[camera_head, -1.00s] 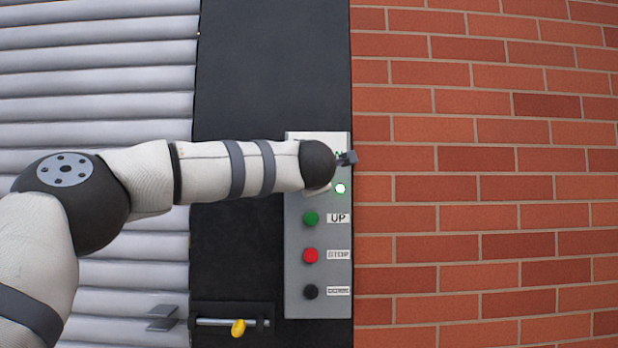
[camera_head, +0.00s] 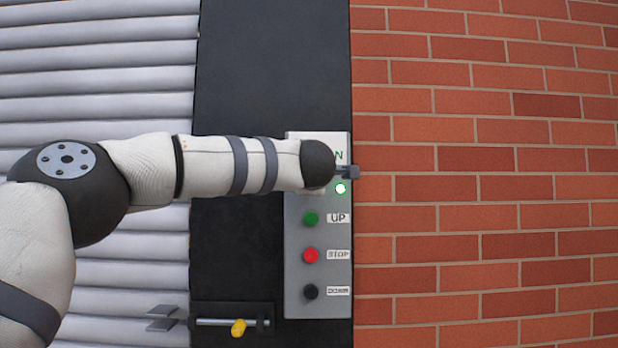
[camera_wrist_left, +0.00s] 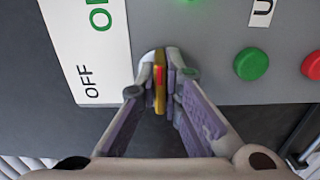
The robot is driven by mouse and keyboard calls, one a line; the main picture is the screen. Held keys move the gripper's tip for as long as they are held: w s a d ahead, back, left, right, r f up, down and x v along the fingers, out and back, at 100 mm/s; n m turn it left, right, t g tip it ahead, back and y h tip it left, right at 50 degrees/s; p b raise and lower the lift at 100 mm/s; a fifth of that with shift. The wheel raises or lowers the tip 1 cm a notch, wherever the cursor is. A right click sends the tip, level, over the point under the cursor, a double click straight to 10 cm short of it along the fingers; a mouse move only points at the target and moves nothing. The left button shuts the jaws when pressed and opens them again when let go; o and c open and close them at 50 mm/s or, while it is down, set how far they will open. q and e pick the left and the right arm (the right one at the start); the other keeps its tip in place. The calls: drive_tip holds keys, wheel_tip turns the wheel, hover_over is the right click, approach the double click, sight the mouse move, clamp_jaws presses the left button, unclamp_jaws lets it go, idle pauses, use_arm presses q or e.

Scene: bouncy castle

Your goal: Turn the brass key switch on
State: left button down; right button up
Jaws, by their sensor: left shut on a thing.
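The brass key (camera_wrist_left: 159,92) shows in the left wrist view as a narrow yellow piece with some red, edge-on between my fingers. My left gripper (camera_wrist_left: 160,72) is shut on it, close against the control box (camera_head: 295,240). A white plate (camera_wrist_left: 85,45) beside the key reads OFF, with green ON lettering partly cut off. A green lamp (camera_head: 340,188) on the box is lit. My right gripper is in neither view.
Below the lamp are green UP (camera_head: 310,218), red STOP (camera_head: 311,255) and black (camera_head: 311,292) buttons. A bolt with a yellow part (camera_head: 238,328) is below left. A brick wall (camera_head: 480,200) is right and a grey slatted shutter (camera_head: 100,80) left.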

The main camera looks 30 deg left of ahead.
use_arm(q)
drive_tip(key=c, duration=1.8)
unclamp_jaws()
drive_tip(key=shift+o, duration=0.2)
drive_tip(key=shift+s, duration=0.1)
drive_tip(key=v, duration=1.2)
